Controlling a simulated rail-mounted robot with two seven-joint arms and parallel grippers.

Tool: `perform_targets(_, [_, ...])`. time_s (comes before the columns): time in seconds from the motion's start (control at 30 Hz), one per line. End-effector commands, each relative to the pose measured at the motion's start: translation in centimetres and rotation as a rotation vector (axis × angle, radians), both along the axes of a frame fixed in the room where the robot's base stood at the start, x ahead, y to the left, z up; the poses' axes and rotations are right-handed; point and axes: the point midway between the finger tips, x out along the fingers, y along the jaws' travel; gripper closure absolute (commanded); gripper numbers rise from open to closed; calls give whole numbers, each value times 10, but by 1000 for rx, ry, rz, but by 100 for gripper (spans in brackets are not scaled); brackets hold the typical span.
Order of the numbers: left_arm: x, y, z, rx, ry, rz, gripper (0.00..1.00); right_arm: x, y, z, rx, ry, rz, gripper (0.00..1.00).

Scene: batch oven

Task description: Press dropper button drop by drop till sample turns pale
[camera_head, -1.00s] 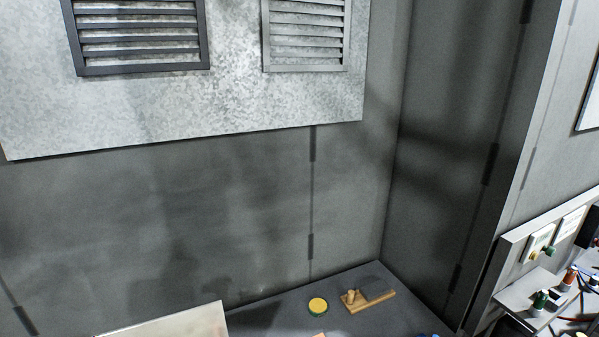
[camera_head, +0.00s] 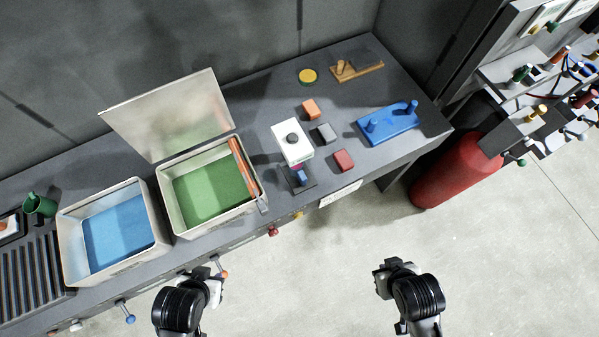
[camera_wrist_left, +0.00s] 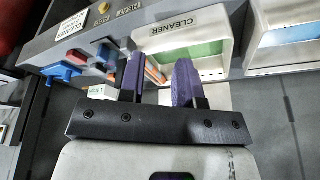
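The dropper is a white box with a round dark button (camera_head: 292,139) on top, standing on the bench. Below its front edge is a small pink-magenta patch (camera_head: 297,167), perhaps the sample, above a blue piece (camera_head: 301,176) on a dark base. The sample is mostly hidden by the box. My left gripper (camera_wrist_left: 160,80) is open and empty, its purple fingers apart; in the head view it is at the bottom left, in front of the bench. My right gripper (camera_head: 388,278) is over the floor at the lower right, away from the dropper; its fingers are unclear.
Bins with green (camera_head: 212,193) and blue (camera_head: 114,232) insides stand left of the dropper, the green one with a raised lid. Orange (camera_head: 310,109), grey (camera_head: 326,133) and red (camera_head: 344,160) blocks and a blue stand (camera_head: 390,124) lie right. A red cylinder (camera_head: 460,172) stands beyond the bench.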

Motion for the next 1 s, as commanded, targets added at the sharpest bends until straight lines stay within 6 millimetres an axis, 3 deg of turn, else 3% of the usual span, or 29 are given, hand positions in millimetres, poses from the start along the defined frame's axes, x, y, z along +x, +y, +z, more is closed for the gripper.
perform_targets(0.3, [0,3,0,9,0,-6,100,0,0,0,0,0,0,100])
perform_targets(1.0, [0,1,0,5,-1,-4,100,0,0,0,0,0,0,100])
